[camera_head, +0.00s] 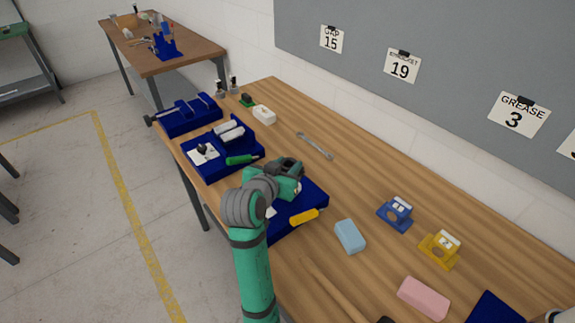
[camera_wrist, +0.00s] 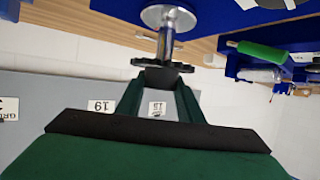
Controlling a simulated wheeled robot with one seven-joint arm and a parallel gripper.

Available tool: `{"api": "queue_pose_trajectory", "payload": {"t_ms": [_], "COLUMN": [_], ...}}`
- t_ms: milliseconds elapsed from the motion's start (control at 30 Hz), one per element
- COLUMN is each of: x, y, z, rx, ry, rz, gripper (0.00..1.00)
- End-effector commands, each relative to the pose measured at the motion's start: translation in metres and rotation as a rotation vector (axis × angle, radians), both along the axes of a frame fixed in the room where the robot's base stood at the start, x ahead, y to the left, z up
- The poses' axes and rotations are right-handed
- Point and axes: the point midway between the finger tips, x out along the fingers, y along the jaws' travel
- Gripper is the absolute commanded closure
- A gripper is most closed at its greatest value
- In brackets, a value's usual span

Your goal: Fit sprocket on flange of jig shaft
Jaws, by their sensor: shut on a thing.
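In the wrist view, my gripper (camera_wrist: 158,80) is shut on a dark toothed sprocket (camera_wrist: 182,67), which shows nearly edge-on between the fingertips. A silver jig shaft (camera_wrist: 166,42) with a wide round flange (camera_wrist: 169,16) runs from the top of that view to the sprocket. The sprocket is at the shaft's end away from the flange, with a gap of bare shaft between them. I cannot tell whether it is around the shaft or only touching its end. In the head view, my gripper (camera_head: 290,170) is over a blue tray (camera_head: 316,196); the sprocket and shaft cannot be made out there.
A yellow-handled tool (camera_head: 304,217) lies on the tray's front part. A second blue tray (camera_head: 190,165) with a green-handled tool (camera_head: 241,159) is at the left. A light blue block (camera_head: 350,236) and a blue stand (camera_head: 397,214) are at the right. The wrench's (camera_head: 314,145) surroundings are clear.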

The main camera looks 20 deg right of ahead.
Motion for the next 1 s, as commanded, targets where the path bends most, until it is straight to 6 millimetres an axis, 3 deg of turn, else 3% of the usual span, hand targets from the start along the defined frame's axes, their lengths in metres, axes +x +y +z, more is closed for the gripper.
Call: {"api": "queue_pose_trajectory", "payload": {"t_ms": [1000], "x": [0.0], "y": [0.0], "z": [-0.017], "rx": [-0.001], "ry": [-0.001], "rz": [0.0], "gripper": [0.98]}}
